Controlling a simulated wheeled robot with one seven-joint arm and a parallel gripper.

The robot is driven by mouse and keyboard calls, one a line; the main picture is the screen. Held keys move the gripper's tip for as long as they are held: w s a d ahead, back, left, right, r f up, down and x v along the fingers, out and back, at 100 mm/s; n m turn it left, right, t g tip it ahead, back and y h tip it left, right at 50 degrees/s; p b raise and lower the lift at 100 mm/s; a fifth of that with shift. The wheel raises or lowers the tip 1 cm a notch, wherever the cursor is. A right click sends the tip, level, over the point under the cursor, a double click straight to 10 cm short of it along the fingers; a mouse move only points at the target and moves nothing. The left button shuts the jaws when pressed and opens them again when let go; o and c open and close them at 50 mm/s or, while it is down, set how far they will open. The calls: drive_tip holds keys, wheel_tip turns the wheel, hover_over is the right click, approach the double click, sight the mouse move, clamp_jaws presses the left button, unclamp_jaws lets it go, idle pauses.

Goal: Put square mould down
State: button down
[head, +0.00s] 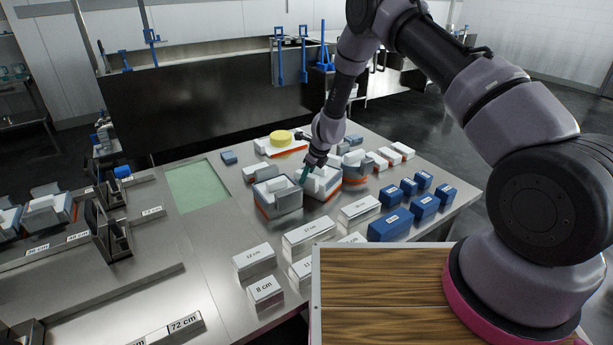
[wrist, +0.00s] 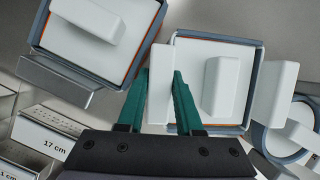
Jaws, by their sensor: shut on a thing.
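The square mould (head: 321,185) has grey walls, an orange band and white inside, and stands among other moulds on the steel table. In the wrist view the square mould (wrist: 220,130) shows from above, with a white block (wrist: 222,88) inside. My gripper (head: 306,174) is at its left side. In the wrist view the green fingers of my gripper (wrist: 160,80) straddle the white slab at the mould's left edge and are shut on it. The mould looks level, at or near the table top; its underside is hidden, so I cannot tell whether it touches.
Another square mould (head: 278,195) stands close on the left, and a round mould (wrist: 285,140) close on the right. White labelled blocks (head: 312,232) and blue blocks (head: 391,224) stand nearer. A pale green panel (head: 199,187) on the left is bare.

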drive_tip(key=c, duration=0.8)
unclamp_jaws()
drive_tip(key=shift+c, duration=0.2)
